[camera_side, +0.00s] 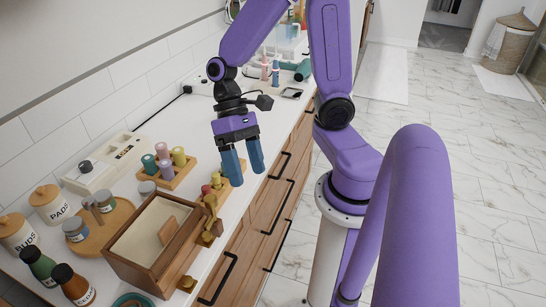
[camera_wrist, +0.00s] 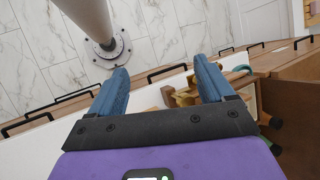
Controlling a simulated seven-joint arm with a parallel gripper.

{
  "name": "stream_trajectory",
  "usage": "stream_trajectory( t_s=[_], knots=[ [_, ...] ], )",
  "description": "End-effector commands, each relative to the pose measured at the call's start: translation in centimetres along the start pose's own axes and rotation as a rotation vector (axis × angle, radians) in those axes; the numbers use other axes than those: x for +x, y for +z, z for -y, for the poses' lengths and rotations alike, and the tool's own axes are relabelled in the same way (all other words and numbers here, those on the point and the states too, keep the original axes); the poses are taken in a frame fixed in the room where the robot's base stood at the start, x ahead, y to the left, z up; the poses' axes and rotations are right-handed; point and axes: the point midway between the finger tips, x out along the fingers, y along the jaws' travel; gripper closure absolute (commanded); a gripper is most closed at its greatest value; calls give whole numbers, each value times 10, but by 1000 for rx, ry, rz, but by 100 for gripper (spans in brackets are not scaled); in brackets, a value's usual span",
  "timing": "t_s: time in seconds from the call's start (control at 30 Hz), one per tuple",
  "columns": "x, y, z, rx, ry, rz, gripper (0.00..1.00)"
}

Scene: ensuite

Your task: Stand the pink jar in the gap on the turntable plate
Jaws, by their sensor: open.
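The round wooden turntable plate (camera_side: 121,214) lies on the counter at the left in the side view, with several grey-lidded jars on it. I cannot make out a clearly pink jar. A small grey-lidded jar (camera_side: 147,188) stands apart from the plate, near a peg block; its body colour is unclear. A mauve-pink cylinder (camera_side: 167,169) sits in that block. My gripper (camera_side: 247,177) is open and empty, pointing down above the counter's front side, to the right of the plate. In the wrist view my gripper (camera_wrist: 160,66) shows both blue fingers apart with nothing between them.
An open wooden box (camera_side: 150,262) stands between the plate and the counter's front edge. The peg block (camera_side: 178,180) and a second block with coloured pieces (camera_side: 218,197) are nearby. Canisters (camera_side: 50,204), bottles (camera_side: 74,284) and a pale case (camera_side: 108,163) crowd the left.

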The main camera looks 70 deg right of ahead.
Motion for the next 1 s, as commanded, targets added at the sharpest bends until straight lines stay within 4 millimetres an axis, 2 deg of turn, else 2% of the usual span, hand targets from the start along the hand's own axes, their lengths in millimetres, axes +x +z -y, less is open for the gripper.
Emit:
stream_trajectory(
  t_s=[0.03,0.1,0.2,0.4,0.5,0.67,1.0],
  knots=[
    [3,13,0,-123,74,-10,19],
    [5,27,-3,-288,176,-27,19],
    [5,42,-7,-525,310,-61,19],
    [-1,57,-9,-923,497,-141,19],
    [-4,61,-8,-1046,547,-171,19],
    [-6,62,-6,-1126,578,-193,20],
    [-6,62,-6,-1126,579,-193,20]
  ],
)
